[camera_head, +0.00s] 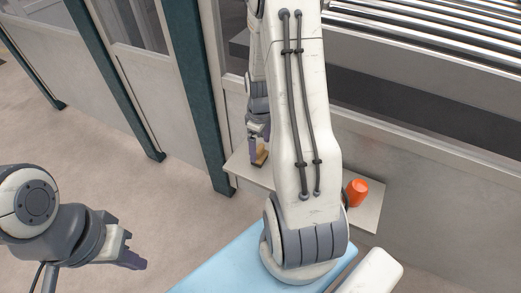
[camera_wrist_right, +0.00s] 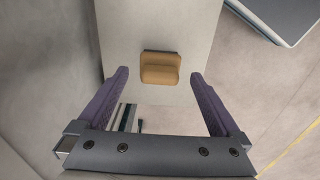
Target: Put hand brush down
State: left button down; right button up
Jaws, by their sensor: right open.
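The hand brush (camera_head: 261,154), a tan wooden-looking block, rests on a narrow pale shelf (camera_head: 372,213) below the machine. In the right wrist view the brush (camera_wrist_right: 160,69) lies on the pale shelf surface (camera_wrist_right: 120,30), a little beyond and between my fingertips. My right gripper (camera_head: 258,143) is open at the brush, with a gap on each side of it in the wrist view (camera_wrist_right: 159,78). My left gripper (camera_head: 131,252) hangs over the floor at lower left, away from the shelf; its finger gap is unclear. My right arm hides the middle of the shelf.
An orange object (camera_head: 357,192) stands at the right part of the shelf. Teal posts (camera_head: 205,100) and grey panels of the machine rise behind, with metal rollers (camera_head: 430,40) at upper right. A light blue surface (camera_head: 222,268) is at the bottom. The floor at left is clear.

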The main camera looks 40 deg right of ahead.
aim_at(258, 148)
notch_tip(258, 148, up, 7)
jog(key=shift+w+r+p, duration=0.1)
jog(key=shift+w+p, duration=0.05)
jog(key=shift+p, duration=0.4)
jog(key=shift+a, duration=0.25)
jog(key=s+a+r+n, duration=0.1)
jog(key=s+a+r, duration=0.15)
jog(key=a, duration=0.55)
jog(key=s+a+r, duration=0.2)
jog(key=a+r, duration=0.2)
jog(key=a, duration=0.5)
jog(key=s+a+r+n, duration=0.1)
jog(key=s+a+r, duration=0.15)
jog(key=a, duration=0.55)
jog(key=s+a+r+y, duration=0.1)
jog(key=s+a, duration=0.4)
jog(key=s, duration=0.4)
jog(key=shift+s+a+r+n, duration=0.2)
jog(key=shift+s+r+n, duration=0.1)
jog(key=shift+r, duration=0.1)
notch_tip(258, 148, up, 14)
jog(key=p, duration=1.4)
